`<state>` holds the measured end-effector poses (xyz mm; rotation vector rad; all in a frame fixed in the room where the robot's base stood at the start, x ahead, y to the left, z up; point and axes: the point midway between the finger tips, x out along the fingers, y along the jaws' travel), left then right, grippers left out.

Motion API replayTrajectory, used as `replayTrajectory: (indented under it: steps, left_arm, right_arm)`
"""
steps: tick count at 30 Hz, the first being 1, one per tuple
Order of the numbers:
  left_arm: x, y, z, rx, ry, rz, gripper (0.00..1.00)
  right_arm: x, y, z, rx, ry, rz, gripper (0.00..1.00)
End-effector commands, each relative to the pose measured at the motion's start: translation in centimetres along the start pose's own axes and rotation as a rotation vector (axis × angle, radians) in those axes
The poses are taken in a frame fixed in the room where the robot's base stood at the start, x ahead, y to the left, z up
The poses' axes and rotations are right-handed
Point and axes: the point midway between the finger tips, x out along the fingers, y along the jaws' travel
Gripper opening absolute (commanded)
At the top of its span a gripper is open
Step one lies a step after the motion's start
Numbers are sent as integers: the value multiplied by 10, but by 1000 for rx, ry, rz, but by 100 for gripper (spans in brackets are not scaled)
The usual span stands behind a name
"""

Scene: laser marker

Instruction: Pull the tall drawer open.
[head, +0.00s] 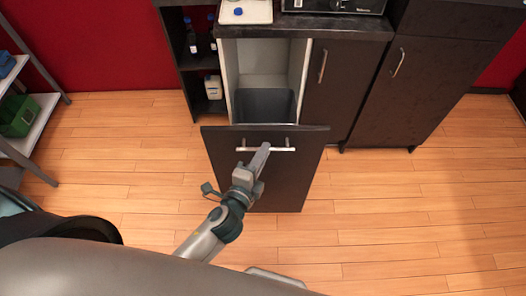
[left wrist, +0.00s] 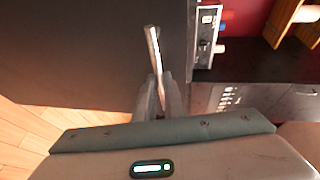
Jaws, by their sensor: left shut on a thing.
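The tall drawer (head: 290,182) has a dark front and stands pulled out from the cabinet, with its open inside and a grey bin (head: 264,105) showing behind the front. Its bar handle (head: 282,149) is silver and runs across near the top of the front. My left gripper (head: 262,150) is shut on the handle near its middle. In the left wrist view the handle (left wrist: 153,48) runs up from between the fingers of my left gripper (left wrist: 159,92). My right gripper does not show.
Closed dark cabinet doors (head: 340,85) stand to the right of the drawer. An open shelf with bottles (head: 193,42) stands to its left. A rack with a green crate (head: 18,115) is at the far left. The wooden floor (head: 400,205) to the right is clear.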

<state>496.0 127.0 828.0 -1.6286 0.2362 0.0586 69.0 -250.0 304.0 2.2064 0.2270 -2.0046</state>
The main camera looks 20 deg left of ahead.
Motion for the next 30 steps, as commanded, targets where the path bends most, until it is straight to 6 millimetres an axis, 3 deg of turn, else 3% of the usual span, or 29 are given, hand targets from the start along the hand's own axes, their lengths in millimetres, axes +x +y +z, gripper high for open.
replayTrajectory:
  steps: [1, 3, 17, 26, 30]
  left_arm:
    - [0, 1, 0, 0, -1, 2, 14]
    - [0, 1, 0, 0, -1, 2, 28]
    - [-5, 1, 0, -1, 0, 0, 28]
    - [-38, 3, 0, -2, 0, 2, 28]
    - [-62, 3, 0, -2, 0, 2, 28]
  right_arm:
    - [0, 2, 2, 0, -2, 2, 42]
    - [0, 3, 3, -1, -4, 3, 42]
    - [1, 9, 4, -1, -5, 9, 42]
    - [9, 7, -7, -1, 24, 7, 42]
    - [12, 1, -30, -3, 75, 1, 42]
